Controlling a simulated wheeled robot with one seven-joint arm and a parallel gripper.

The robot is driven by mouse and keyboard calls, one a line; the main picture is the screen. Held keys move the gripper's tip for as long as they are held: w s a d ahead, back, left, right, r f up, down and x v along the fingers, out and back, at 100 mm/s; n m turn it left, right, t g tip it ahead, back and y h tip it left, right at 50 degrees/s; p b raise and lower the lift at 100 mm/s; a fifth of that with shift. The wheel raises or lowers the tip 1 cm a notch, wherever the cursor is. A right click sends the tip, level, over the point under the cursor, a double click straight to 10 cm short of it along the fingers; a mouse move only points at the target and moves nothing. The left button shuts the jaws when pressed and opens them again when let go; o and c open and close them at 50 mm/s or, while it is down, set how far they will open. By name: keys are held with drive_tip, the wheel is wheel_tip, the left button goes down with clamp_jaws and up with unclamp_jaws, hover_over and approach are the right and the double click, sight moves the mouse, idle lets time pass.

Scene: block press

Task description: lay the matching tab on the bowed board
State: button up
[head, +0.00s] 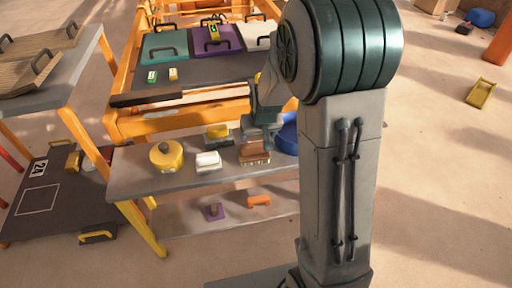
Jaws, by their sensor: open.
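My gripper (258,138) is open and points down just above a brown brush-like block (254,156); I cannot tell whether it touches it. A green tab (152,76) and a yellowish tab (173,74) lie on the dark top of the orange-framed bench. Another green and yellow tab (213,31) lies on a purple board (225,46). A teal board (160,46) lies left of it and a white board (259,38) right of it. Tan boards with black handles (22,78) lie on the left table. I cannot tell for sure which board is bowed.
The low grey bench (150,181) holds a yellow round thing (166,155), a white block (208,161), a yellow-topped block (218,131) and a blue bowl (287,138), partly behind my arm. A purple piece (213,212) and an orange piece (258,200) lie below.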

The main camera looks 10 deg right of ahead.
drive_tip(key=b+x, duration=0.1)
drive_tip(key=x, duration=0.5)
drive_tip(key=shift+w+f+b, duration=0.2)
drive_tip(key=shift+f+b, duration=0.1)
drive_tip(key=shift+b, duration=0.1)
drive_tip(key=c, duration=0.8)
drive_tip(key=shift+r, duration=0.1)
